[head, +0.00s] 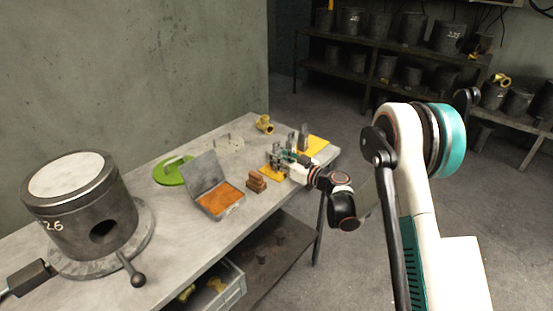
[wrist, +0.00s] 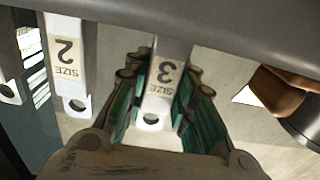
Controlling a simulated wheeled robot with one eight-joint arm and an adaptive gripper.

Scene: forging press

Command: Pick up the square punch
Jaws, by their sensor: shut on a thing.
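A similar piece labelled SIZE 2 (wrist: 68,65) is to the left, apart from the fingers. I cannot tell from its shape whether the held piece is the square punch.
A brown block (head: 257,181), an open case with an orange inside (head: 215,197), a green round item (head: 170,171) and a brass fitting (head: 265,124) lie on the bench (head: 160,222). A big dark cylinder (head: 85,212) stands at left. In the wrist view, a copper-coloured object (wrist: 277,95) is at right.

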